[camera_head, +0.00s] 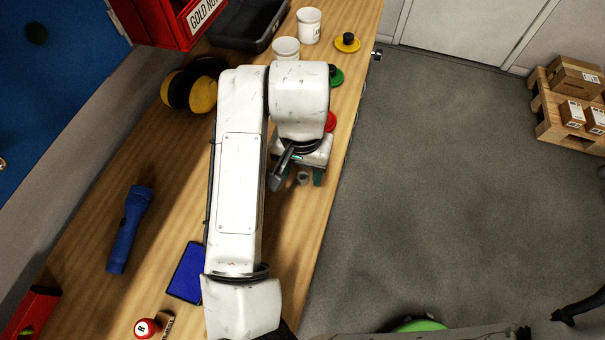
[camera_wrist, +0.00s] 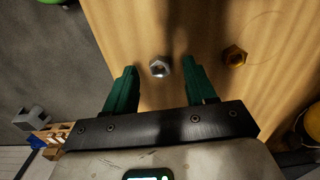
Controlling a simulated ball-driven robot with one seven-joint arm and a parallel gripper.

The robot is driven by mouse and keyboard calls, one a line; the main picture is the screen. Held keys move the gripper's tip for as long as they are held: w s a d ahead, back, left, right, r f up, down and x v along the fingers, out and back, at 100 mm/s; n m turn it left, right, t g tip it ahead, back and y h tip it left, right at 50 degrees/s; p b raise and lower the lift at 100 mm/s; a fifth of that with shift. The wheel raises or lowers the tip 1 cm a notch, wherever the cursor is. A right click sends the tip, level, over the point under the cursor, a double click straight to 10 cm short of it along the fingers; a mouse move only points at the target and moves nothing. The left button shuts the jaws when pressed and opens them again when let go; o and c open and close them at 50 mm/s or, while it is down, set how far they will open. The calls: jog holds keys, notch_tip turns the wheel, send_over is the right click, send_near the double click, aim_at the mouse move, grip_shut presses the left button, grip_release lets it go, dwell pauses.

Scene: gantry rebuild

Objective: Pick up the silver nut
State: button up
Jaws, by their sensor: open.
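The silver nut (camera_wrist: 160,67) lies on the wooden workbench (camera_wrist: 140,22) in the wrist view, between the lines of my two green fingers and a little beyond them. My gripper (camera_wrist: 160,78) is open with nothing between its fingers. In the head view the nut (camera_head: 303,178) shows small and grey near the bench's right edge. My gripper (camera_head: 303,181) is just above it there, partly covered by my arm. A gold nut (camera_wrist: 235,56) lies on the bench to the right of my right finger in the wrist view.
A blue flashlight (camera_head: 129,228), a blue pad (camera_head: 187,272) and yellow-black ear muffs (camera_head: 196,88) lie on the bench. White cups (camera_head: 309,25), a black tray (camera_head: 250,22) and a red bin (camera_head: 168,22) stand at the far end. Open floor (camera_head: 430,190) is to the right.

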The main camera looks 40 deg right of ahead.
jog(key=shift+d+f, duration=0.1)
jog(key=shift+f, duration=0.7)
jog(key=shift+c, duration=0.3)
grip_shut()
